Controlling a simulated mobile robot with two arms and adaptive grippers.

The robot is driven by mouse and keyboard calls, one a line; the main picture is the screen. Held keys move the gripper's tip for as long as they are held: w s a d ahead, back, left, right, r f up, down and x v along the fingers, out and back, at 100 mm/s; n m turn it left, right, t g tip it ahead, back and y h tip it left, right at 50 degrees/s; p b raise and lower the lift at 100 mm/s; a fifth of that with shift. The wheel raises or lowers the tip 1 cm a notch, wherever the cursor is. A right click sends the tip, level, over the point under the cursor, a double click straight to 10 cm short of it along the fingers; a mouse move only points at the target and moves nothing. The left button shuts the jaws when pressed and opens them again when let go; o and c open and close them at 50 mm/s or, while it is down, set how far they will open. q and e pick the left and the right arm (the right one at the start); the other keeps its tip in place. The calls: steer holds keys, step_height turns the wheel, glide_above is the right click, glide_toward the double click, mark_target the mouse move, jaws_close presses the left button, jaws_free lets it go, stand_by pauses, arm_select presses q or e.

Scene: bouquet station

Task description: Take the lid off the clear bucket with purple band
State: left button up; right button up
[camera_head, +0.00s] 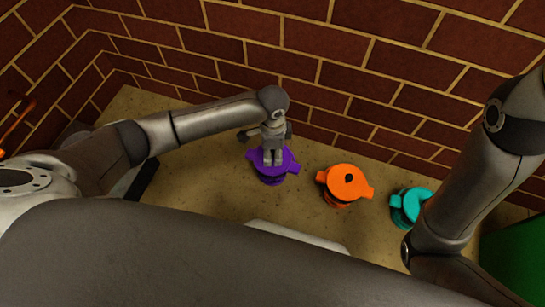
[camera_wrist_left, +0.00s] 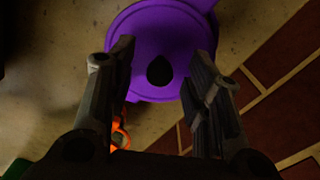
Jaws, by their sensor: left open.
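The purple lid (camera_head: 288,163) sits on the bucket with the purple band (camera_head: 273,180), which stands on the counter near the brick wall. Its side tabs stick out past the rim. In the left wrist view the round purple lid (camera_wrist_left: 165,25) fills the top middle, with a dark drop-shaped knob (camera_wrist_left: 160,71) at its centre. My left gripper (camera_head: 273,160) points down over the lid. Its fingers (camera_wrist_left: 163,72) are open on either side of the knob, with a gap to each. The bucket's wall is mostly hidden under the lid. My right gripper is not in view.
An orange-lidded bucket (camera_head: 345,182) stands to the right, then a teal-lidded one (camera_head: 413,203) partly behind my right arm. A green object (camera_head: 515,260) is at the far right. The brick wall (camera_head: 310,60) rises behind. A pale flat object (camera_head: 295,237) lies in front.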

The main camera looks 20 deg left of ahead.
arm_select(q)
jaws_close()
steer(key=shift+r, duration=0.15)
